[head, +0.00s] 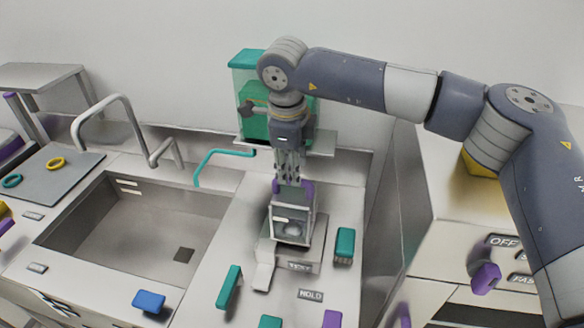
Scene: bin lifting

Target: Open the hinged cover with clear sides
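The cover (291,228) is a small box with a grey frame and clear-looking sides. It sits on a grey fixture (308,252) on the counter and looks down over it. A purple part (306,189) shows at its top. My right arm reaches in from the right, and my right gripper (289,180) points straight down at the top of the cover, at the purple part. The fingers look close together, but their tips are partly hidden there, so I cannot tell whether they grip it. My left gripper is not in view.
A sink (135,228) with a curved tap (128,104) lies left. Teal handles (228,287) (344,243) and a blue block (149,301) stand around the fixture. A teal bin (247,84) is behind my arm. A panel with a purple knob (485,278) is at right.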

